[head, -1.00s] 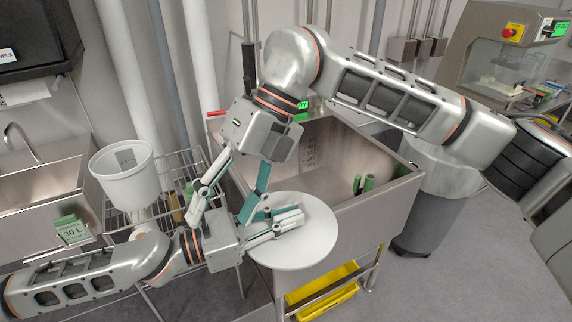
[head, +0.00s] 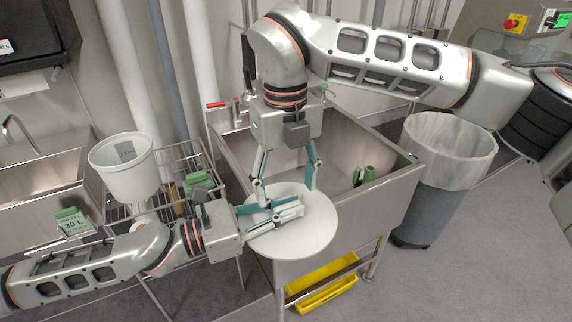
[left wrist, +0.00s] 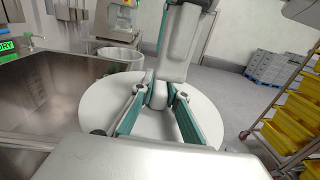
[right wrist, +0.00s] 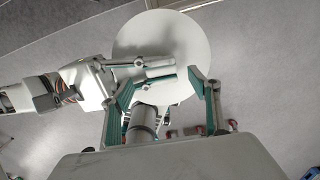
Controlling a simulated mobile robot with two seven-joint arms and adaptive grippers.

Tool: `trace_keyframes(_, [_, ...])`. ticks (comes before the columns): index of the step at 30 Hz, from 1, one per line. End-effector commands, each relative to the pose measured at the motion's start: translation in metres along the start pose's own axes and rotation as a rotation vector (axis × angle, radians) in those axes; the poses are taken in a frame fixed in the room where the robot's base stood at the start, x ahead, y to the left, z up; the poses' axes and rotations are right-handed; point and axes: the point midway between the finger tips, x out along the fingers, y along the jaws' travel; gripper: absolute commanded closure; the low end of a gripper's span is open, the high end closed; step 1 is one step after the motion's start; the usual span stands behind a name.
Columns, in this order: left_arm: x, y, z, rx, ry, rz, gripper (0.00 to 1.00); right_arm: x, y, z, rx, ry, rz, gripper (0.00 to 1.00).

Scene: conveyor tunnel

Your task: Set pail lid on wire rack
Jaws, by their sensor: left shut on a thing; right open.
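The pail lid (head: 310,248) is a flat white disc, held in front of the sink basin. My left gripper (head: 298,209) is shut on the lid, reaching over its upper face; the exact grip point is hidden. In the left wrist view the lid (left wrist: 95,108) spreads out behind the left fingers (left wrist: 158,112). My right gripper (head: 285,190) points down, open, just behind and above the left fingers. In the right wrist view the lid (right wrist: 190,45) lies beyond the open right fingers (right wrist: 165,88). The wire rack (head: 178,160) stands left of the sink.
A white pail (head: 122,172) stands on the left part of the rack. A steel sink (head: 385,195) is behind the lid, with green-handled items inside. A lined bin (head: 445,165) stands right; a yellow tray (head: 322,285) is below.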

Motion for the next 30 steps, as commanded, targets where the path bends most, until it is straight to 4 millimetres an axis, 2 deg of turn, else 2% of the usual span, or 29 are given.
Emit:
trace_keyframes(3, [0.0, 0.0, 0.0, 0.0, 0.0, 0.0, 1.0, 0.022, 0.001, -0.001, -0.002, 0.003, 0.003, 0.39])
trace_keyframes(9, [0.0, 0.0, 0.001, 0.0, 0.0, 0.0, 1.0, 0.046, 0.001, 0.0, -0.002, 0.001, 0.003, 0.39])
trace_keyframes(15, [0.0, 0.0, 0.001, 0.001, 0.0, 0.0, 1.0, 0.056, 0.001, 0.0, -0.001, -0.001, 0.002, 0.39])
trace_keyframes(23, [0.0, 0.0, 0.001, 0.001, 0.0, 0.0, 1.0, 0.057, 0.0, 0.0, -0.001, -0.001, 0.001, 0.39])
trace_keyframes(28, [0.0, 0.0, 0.001, 0.001, -0.001, 0.0, 1.0, 0.057, 0.001, 0.0, -0.002, -0.001, 0.002, 0.8])
trace_keyframes(30, [0.0, 0.0, 0.001, 0.001, -0.001, 0.0, 1.0, 0.057, 0.001, 0.0, -0.002, 0.0, 0.002, 0.81])
